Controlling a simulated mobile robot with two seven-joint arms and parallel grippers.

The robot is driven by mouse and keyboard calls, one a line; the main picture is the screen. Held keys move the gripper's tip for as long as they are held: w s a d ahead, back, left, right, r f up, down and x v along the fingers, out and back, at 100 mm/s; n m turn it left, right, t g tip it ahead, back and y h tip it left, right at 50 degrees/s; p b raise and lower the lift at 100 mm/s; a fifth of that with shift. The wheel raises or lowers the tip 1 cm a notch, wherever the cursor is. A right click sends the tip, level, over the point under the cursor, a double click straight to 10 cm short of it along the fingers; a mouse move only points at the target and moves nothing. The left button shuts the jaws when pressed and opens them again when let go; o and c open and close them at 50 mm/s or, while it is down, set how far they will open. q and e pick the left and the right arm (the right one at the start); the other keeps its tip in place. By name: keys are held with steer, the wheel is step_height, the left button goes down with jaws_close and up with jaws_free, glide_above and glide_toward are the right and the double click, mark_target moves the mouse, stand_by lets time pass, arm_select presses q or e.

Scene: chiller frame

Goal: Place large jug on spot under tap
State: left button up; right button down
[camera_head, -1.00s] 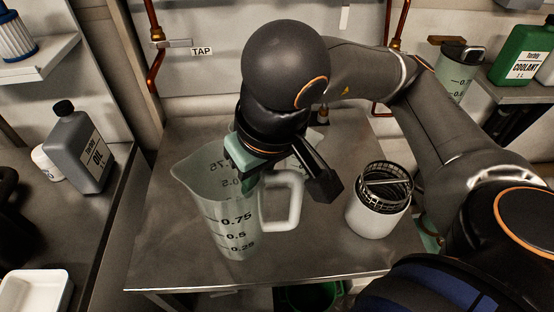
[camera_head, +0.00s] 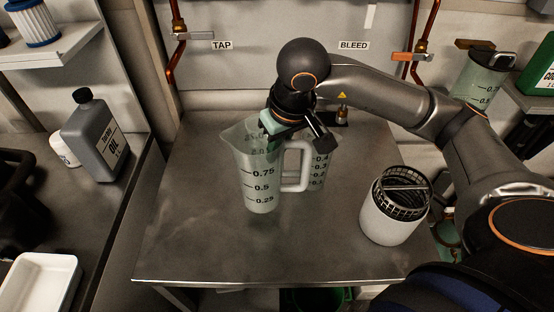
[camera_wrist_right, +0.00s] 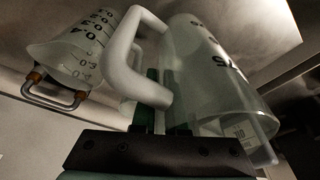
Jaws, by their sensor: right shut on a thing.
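The large jug (camera_head: 262,186) is clear plastic with a white handle and marks at 0.25, 0.5 and 0.75. It is upright over the metal table. I cannot tell whether its base touches the table. My right gripper (camera_head: 270,128) is shut on the jug near its rim, on the handle side. In the right wrist view, the green fingers (camera_wrist_right: 163,110) show between the handle and the body of the jug (camera_wrist_right: 215,75). The tap's copper pipe and valve (camera_head: 178,40) are on the back wall, left of the TAP label (camera_head: 222,45). My left gripper is not in view.
A smaller jug (camera_head: 318,172) stands just behind and right of the large one; it also shows in the right wrist view (camera_wrist_right: 85,52). A white canister with a black basket (camera_head: 390,225) stands at right. The table's left side (camera_head: 195,170) is clear.

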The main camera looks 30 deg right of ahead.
steer(key=shift+d+x, duration=0.15)
steer(key=shift+x, duration=0.9)
steer(key=shift+d+x, duration=0.15)
steer(key=shift+x, duration=0.9)
steer(key=shift+s+f, duration=0.1)
steer(key=shift+s, duration=0.1)
steer(key=shift+f, duration=0.15)
steer(key=c, duration=0.9)
jaws_free()
steer(key=shift+c, duration=0.2)
